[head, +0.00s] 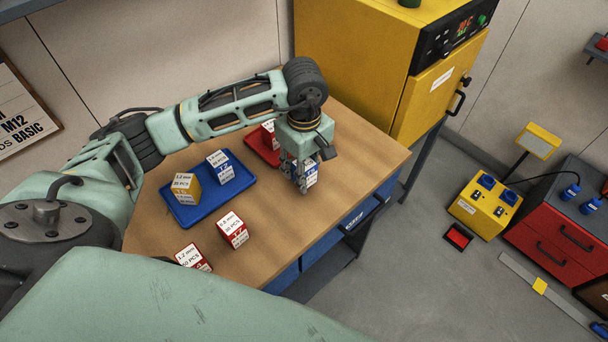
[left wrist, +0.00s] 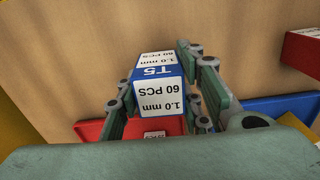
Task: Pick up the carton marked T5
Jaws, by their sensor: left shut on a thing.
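The carton marked T5 (left wrist: 161,87) is blue and white, with "1.0 mm 60 PCS" on its label. It stands between the fingers of my left gripper (left wrist: 165,100), which is shut on it. In the head view the T5 carton (head: 311,174) shows partly behind the fingers of my left gripper (head: 304,182), over the right part of the wooden table. I cannot tell whether it touches the tabletop. My right gripper is not in view.
A blue tray (head: 188,219) holds a yellow carton (head: 186,187) and a blue one (head: 220,167). A red tray (head: 256,146) holds a red carton (head: 269,132). Two red cartons (head: 232,231) (head: 193,257) stand near the front. A yellow cabinet (head: 350,60) stands behind the table (head: 280,235).

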